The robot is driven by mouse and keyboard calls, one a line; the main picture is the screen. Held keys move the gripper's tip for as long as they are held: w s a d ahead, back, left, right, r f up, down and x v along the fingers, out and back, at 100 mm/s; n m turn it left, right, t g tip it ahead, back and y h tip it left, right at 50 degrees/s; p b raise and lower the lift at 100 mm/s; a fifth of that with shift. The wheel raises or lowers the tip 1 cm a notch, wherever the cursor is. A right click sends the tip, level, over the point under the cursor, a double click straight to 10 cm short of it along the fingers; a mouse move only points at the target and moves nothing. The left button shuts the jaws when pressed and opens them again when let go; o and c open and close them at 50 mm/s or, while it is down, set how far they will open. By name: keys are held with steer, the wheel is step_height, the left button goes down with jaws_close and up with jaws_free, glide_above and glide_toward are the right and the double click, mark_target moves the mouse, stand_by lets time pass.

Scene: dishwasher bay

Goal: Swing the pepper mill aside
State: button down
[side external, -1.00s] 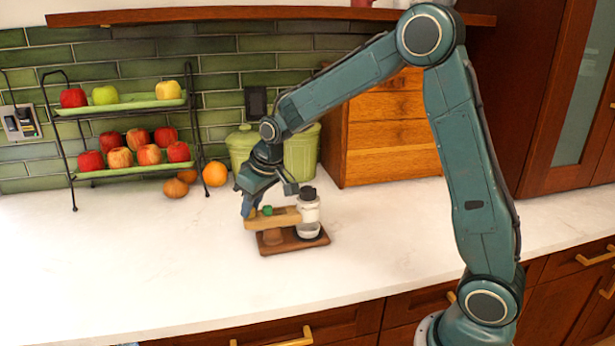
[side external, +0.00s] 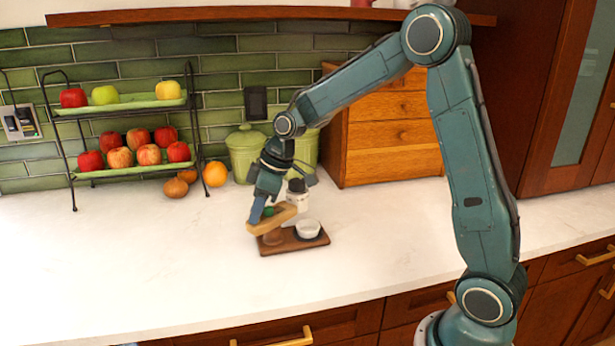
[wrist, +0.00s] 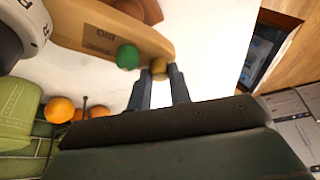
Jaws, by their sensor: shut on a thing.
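The pepper mill (side external: 299,201), white with a black top, is at the right end of a wooden swing arm (side external: 268,223). The arm sits on a brown post above a dark wooden base (side external: 270,250). A white bowl (side external: 308,229) stands on the base, with the mill behind it rather than over it. A green knob (wrist: 127,57) is on the arm. My gripper (wrist: 159,76) is shut on a small brass knob (wrist: 158,67) at the arm's left end. The mill's lettered white side (wrist: 30,27) shows at the wrist view's upper left.
Green canisters (side external: 244,150) and a wooden drawer box (side external: 392,140) stand behind the mill. A fruit rack (side external: 130,170) is at the left, with an orange (side external: 215,174) beside it. The white counter (side external: 130,265) is clear at left and front.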

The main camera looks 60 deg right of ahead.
steer(key=n, duration=0.1)
steer(key=s+n, duration=0.1)
steer(key=shift+d+n+g+y, duration=0.1)
steer(key=shift+n+g+y, duration=0.3)
steer(key=n, duration=0.1)
steer(key=s+n+g, duration=0.1)
steer(key=n, duration=0.1)
steer(key=shift+s+d+n+y, duration=0.2)
steer(key=shift+n+y, duration=0.1)
steer(key=shift+y, duration=0.1)
steer(key=shift+s+d+n+g, duration=0.25)
steer(key=shift+n+g, duration=0.1)
steer(key=shift+n, duration=0.5)
steer(key=shift+s+d+n+g, duration=0.2)
steer(key=shift+n+g, duration=0.2)
steer(key=shift+n, duration=0.5)
steer(key=shift+s+d+n+g, duration=0.15)
steer(key=shift+s+n+g, duration=0.15)
steer(key=shift+n, duration=0.55)
steer(key=c, duration=1.3)
jaws_free()
steer(key=shift+r, duration=0.1)
steer(key=shift+v, duration=3.65)
steer(key=shift+d, duration=0.15)
